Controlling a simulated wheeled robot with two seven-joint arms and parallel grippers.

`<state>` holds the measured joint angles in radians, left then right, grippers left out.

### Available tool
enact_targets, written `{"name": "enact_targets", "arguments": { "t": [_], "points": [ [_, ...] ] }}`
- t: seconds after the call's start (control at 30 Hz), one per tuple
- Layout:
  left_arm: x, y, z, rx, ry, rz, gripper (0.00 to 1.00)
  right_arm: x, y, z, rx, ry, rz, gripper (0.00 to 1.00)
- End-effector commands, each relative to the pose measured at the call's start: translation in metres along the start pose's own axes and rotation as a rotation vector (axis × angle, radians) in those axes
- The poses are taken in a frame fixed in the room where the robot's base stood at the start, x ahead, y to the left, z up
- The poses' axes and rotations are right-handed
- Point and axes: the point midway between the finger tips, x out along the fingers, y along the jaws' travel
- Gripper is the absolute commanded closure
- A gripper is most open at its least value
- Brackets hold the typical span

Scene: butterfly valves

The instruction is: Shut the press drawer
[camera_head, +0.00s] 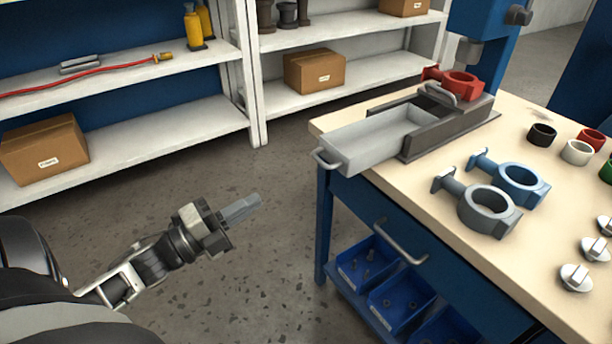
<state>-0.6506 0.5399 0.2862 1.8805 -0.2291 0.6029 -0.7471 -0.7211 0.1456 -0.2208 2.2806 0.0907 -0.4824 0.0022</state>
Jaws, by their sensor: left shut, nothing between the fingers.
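The press drawer (376,139) is a light grey open tray that stands pulled out of the dark press base (452,124) on the workbench. Its handle (325,160) faces left and sticks out past the bench's left edge. The inside of the drawer that I can see looks empty. A red valve body (459,82) sits on the press base under the blue press (483,35). My left gripper (257,201) is shut and empty, over the floor to the left of the bench, lower in the picture than the drawer handle and apart from it. My right gripper is not in view.
On the bench (400,187) lie a grey valve body (474,211), a blue one (540,185), several rings and discs. A bench drawer handle (400,243) and blue bins (368,262) are below. Shelves (170,125) stand behind; the floor between is clear.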

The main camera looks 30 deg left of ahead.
Motion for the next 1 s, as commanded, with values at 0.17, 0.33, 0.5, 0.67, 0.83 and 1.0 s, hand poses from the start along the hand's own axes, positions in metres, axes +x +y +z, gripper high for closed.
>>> {"name": "enact_targets", "arguments": {
  "t": [0.17, 0.33, 0.5, 0.67, 0.83, 1.0],
  "points": [
    [0.034, -0.002, 0.0, -0.002, 0.001, -0.004, 1.0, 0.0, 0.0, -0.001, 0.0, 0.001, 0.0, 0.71],
    [0.071, -0.002, 0.0, -0.003, 0.0, -0.003, 1.0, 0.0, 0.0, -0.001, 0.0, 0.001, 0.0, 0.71],
    [0.103, -0.002, 0.0, -0.005, -0.002, -0.002, 1.0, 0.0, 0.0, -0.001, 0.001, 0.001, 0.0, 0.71],
    [0.122, -0.001, 0.0, -0.006, -0.003, -0.001, 1.0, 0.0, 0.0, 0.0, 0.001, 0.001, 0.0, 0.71],
    [0.13, 0.0, 0.0, -0.007, -0.003, 0.002, 1.0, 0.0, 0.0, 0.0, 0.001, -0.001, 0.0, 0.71],
    [0.131, 0.0, 0.0, -0.008, -0.003, 0.003, 1.0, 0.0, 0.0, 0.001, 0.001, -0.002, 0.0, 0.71]
  ]
}}
